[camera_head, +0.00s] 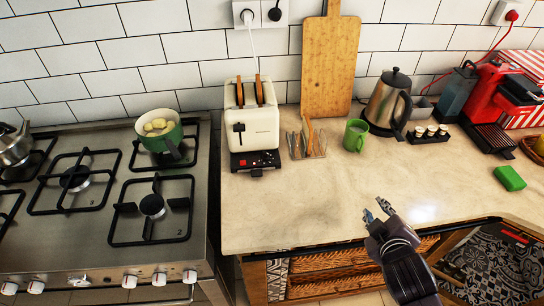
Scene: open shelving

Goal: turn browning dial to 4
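The cream toaster (254,131) stands on the counter against the tiled wall, with two browned slices (259,90) upright in its slots. Its dark lever (238,128) is on the front face, at the left. A black control panel (256,160) with small red marks runs along its lower front. The browning dial is too small to make out clearly, and its setting cannot be read. My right gripper (376,210) is at the counter's front edge, to the right of and nearer than the toaster. Its fingertips are apart and empty. My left gripper is out of view.
A toast rack (308,145), a green mug (356,135) and a kettle (388,103) stand right of the toaster. The stove with a green pot (158,140) is at the left. A green sponge (510,178) lies at the right. The counter's front middle is clear.

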